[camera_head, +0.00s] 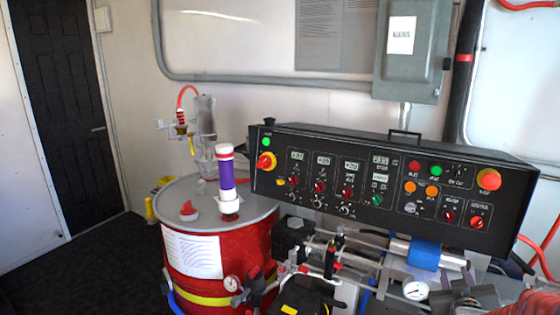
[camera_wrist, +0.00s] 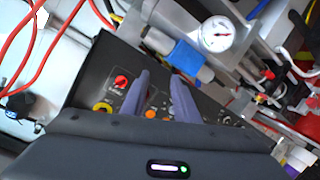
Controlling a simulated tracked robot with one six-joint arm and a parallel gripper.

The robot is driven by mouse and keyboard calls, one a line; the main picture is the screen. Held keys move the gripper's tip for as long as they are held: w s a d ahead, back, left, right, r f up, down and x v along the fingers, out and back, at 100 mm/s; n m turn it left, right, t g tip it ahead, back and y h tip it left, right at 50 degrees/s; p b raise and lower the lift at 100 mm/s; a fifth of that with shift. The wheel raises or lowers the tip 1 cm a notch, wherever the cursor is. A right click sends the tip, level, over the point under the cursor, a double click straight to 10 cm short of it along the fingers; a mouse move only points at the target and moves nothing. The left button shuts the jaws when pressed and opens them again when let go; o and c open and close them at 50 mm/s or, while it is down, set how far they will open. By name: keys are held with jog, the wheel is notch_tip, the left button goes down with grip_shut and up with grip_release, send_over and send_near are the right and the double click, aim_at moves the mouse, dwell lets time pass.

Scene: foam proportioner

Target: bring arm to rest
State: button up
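My gripper (camera_wrist: 160,78) shows in the wrist view as two grey fingers, spread apart with nothing between them. They point toward the black control panel (camera_wrist: 97,75), which appears rotated in that view. I cannot tell how far the fingertips are from it. In the head view the control panel (camera_head: 390,152) stands at centre right with its knobs, displays and lit buttons. I cannot make out my gripper in the head view.
A red drum (camera_head: 205,275) with a grey lid stands left of the panel, bearing a pump and a purple-and-white cylinder (camera_head: 227,175). Pipework with a blue sleeve (camera_head: 424,255) and a gauge (camera_head: 415,290) lies below the panel. Dark floor (camera_head: 95,265) is open at left.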

jog(key=s+a+f+m+g+y, duration=0.2)
jog(key=s+a+f+g+y, duration=0.2)
jog(key=s+a+f+g, duration=0.45)
jog(key=s+a+r+n+y, duration=0.1)
jog(key=s+a+r, duration=0.2)
jog(key=a, duration=0.4)
jog(key=s+a+r+n+y, duration=0.1)
jog(key=s+a+r, duration=0.2)
jog(key=a, duration=0.5)
jog(key=s+a+r+n+t+y, duration=0.1)
jog(key=s+a+r, duration=0.2)
jog(key=a+r, duration=0.2)
jog(key=shift+s+a, duration=0.3)
jog(key=shift+a, duration=0.85)
